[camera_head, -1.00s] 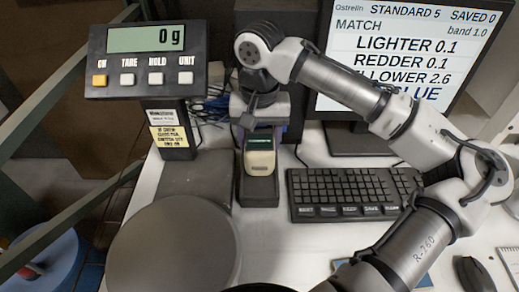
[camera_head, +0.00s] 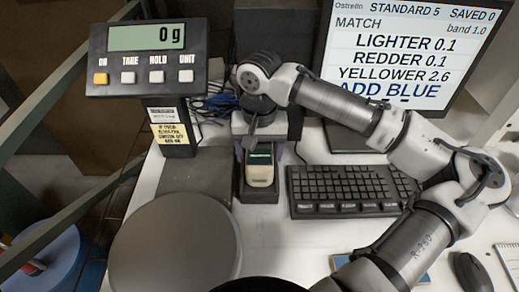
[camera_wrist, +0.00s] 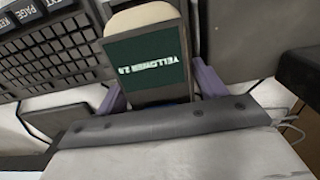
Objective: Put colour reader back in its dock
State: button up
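The colour reader (camera_head: 261,170) is a small cream device with a dark green screen.
A keyboard (camera_head: 345,190) lies close right of the dock. A monitor (camera_head: 395,55) stands behind it. The scale's round pan (camera_head: 175,250) is in front left, its display (camera_head: 146,58) reading 0 g. A mouse (camera_head: 472,272) is at the far right.

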jog(key=shift+o, duration=0.6)
jog(key=shift+r, duration=0.1)
jog(key=shift+r, duration=0.2)
notch_tip(320, 180, up, 12)
jog(key=shift+f+b, duration=0.1)
jog(key=shift+b, duration=0.7)
